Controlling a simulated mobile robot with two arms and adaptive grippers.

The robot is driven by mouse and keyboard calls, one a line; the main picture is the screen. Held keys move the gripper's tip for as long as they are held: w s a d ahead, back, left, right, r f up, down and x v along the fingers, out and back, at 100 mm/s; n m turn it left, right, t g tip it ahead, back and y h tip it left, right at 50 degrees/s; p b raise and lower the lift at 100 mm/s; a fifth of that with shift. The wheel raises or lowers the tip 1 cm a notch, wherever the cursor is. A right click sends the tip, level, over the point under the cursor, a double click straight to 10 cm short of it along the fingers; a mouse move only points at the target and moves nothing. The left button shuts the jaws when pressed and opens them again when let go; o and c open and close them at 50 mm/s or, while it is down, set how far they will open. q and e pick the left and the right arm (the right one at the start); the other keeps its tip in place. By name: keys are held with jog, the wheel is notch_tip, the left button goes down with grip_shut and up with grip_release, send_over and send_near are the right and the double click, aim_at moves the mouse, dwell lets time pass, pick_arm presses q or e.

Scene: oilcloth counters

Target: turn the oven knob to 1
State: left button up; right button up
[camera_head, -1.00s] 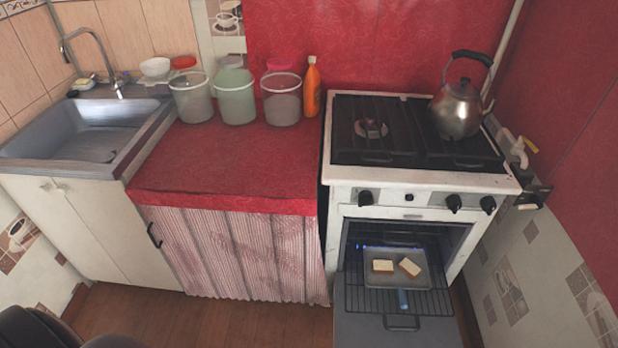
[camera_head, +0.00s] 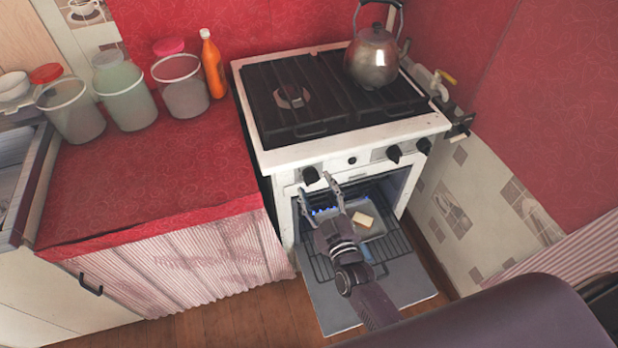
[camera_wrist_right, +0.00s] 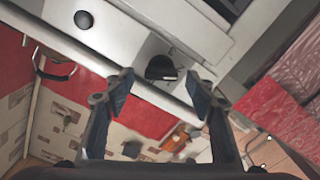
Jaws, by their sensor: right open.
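The white stove (camera_head: 347,142) has several black knobs on its front panel. The leftmost knob (camera_head: 310,175) is near my right gripper (camera_head: 317,186), which is open with its fingers pointing up at the panel. In the right wrist view a black knob (camera_wrist_right: 161,68) with a pale pointer mark appears between the open fingertips (camera_wrist_right: 160,84); I see no contact. The number markings are too small to read. Two more knobs (camera_head: 393,154) sit at the panel's right. My left gripper is not in view.
The oven door (camera_head: 325,298) hangs open below the panel, with blue flames inside. A tray (camera_head: 374,238) with bread sits on the rack, partly behind my right arm. A kettle (camera_head: 372,58) stands on the hob. The red counter (camera_head: 160,180) is left.

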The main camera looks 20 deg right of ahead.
aim_at(314, 183)
jog(key=shift+w+a, duration=0.1)
jog(key=shift+w, duration=1.45)
jog(key=shift+c, duration=0.5)
jog(key=c, duration=1.1)
jog(key=shift+o, duration=0.2)
jog(key=shift+m, duration=0.4)
jog(key=m, duration=0.5)
jog(key=shift+f, duration=0.1)
jog(key=m+b, duration=0.1)
jog(key=m, duration=0.5)
